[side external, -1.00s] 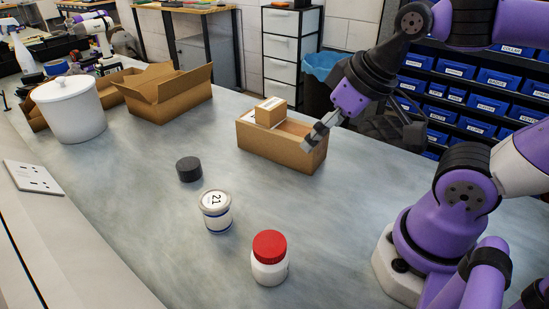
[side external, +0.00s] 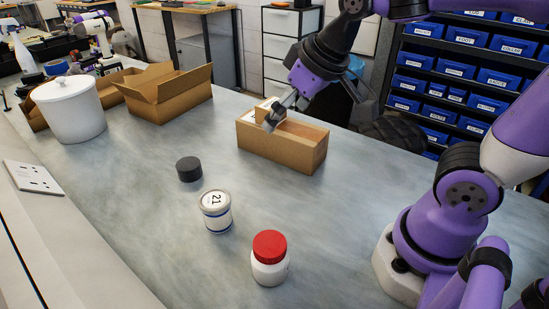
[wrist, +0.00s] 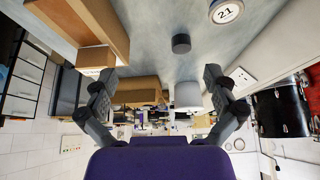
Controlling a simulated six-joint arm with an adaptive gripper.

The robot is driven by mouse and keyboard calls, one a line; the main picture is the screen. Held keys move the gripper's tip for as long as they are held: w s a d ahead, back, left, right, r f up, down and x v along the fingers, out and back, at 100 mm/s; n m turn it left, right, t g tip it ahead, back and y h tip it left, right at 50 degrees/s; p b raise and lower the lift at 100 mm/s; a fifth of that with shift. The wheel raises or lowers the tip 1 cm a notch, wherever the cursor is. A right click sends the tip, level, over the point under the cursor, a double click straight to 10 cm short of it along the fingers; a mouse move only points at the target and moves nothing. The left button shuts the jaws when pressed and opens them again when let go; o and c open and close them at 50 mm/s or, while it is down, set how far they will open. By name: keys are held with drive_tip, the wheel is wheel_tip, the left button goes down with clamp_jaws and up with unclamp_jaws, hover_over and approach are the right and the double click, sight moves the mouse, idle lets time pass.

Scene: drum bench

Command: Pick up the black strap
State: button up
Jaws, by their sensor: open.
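No strap can be made out clearly. A short, round black thing (side external: 189,169) lies on the bench left of the middle; I cannot tell whether it is a rolled strap or a lid. It also shows near the top middle of the wrist view (wrist: 181,43). My gripper (side external: 270,121) is above the back left part of the long cardboard box, apart from the black thing and to its right. In the wrist view my gripper (wrist: 158,77) has its fingers wide apart with nothing between them.
The long cardboard box (side external: 272,152) holds a smaller box, partly hidden by my gripper. A white tin marked 21 (side external: 215,217) and a red-lidded jar (side external: 269,262) stand in front. A white pot (side external: 70,115) and an open carton (side external: 178,100) stand behind left. Bench around the black thing is clear.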

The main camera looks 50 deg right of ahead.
drive_tip(key=w+a+f, duration=0.2)
drive_tip(key=w, duration=0.4)
drive_tip(key=w+a+f, duration=0.1)
drive_tip(key=w+f, duration=0.1)
drive_tip(key=w, duration=0.4)
approach(188, 164)
drive_tip(key=x, duration=0.4)
drive_tip(key=shift+w+d+f, duration=0.1)
drive_tip(key=shift+w+f, duration=0.1)
drive_tip(key=shift+w, duration=0.1)
drive_tip(key=shift+x, duration=2.8)
drive_tip(key=shift+s, duration=0.15)
drive_tip(key=c, duration=1.2)
